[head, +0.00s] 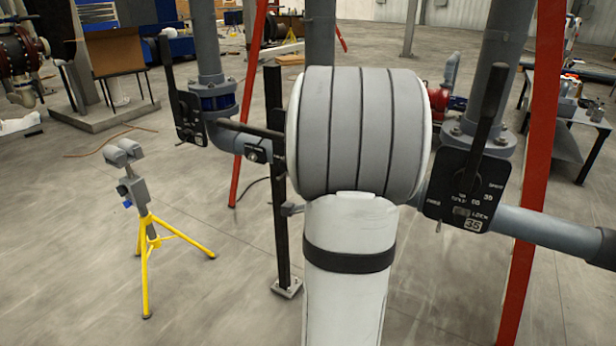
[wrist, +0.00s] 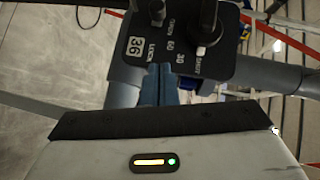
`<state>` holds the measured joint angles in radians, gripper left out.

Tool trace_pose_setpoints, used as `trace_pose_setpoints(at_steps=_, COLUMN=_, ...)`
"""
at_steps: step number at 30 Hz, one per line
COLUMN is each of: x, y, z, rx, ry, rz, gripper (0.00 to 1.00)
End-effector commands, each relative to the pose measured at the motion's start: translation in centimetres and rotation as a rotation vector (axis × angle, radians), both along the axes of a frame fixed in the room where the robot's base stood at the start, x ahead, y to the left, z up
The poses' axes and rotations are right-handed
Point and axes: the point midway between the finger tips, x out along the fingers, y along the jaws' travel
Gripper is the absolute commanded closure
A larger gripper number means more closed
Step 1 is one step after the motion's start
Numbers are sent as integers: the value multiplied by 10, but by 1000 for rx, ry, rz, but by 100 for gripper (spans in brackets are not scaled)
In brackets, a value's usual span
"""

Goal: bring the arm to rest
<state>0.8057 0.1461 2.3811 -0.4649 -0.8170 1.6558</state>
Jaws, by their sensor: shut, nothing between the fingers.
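My arm stands in the middle of the head view, its white link and grey rounded joint large and near. It hides my gripper there. In the wrist view my gripper (wrist: 165,118) shows as a pale housing with a black front edge and a small lit status light; it is shut, with nothing seen held.
A black valve plate marked 35 (head: 468,190) with an upright lever is right of my arm. Another lever valve (head: 190,118) is at left. Red posts (head: 535,150), grey pipes (head: 545,225) and a black post (head: 279,200) stand close. A yellow tripod stand (head: 147,240) is on open floor.

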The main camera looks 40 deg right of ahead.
Motion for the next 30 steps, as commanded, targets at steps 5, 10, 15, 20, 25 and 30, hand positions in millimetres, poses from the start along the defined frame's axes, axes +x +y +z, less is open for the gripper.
trace_pose_setpoints(at_steps=5, x=-2, y=1, z=1, rx=0, ry=-1, rz=0, gripper=100)
trace_pose_setpoints(at_steps=10, x=-2, y=1, z=1, rx=0, ry=0, rz=0, gripper=100)
trace_pose_setpoints(at_steps=15, x=-2, y=1, z=1, rx=0, ry=0, rz=0, gripper=100)
trace_pose_setpoints(at_steps=20, x=-1, y=3, z=1, rx=-5, ry=9, rz=3, gripper=100)
trace_pose_setpoints(at_steps=25, x=6, y=33, z=0, rx=-95, ry=160, rz=45, gripper=100)
trace_pose_setpoints(at_steps=30, x=3, y=101, z=-7, rx=-277, ry=484, rz=190, gripper=100)
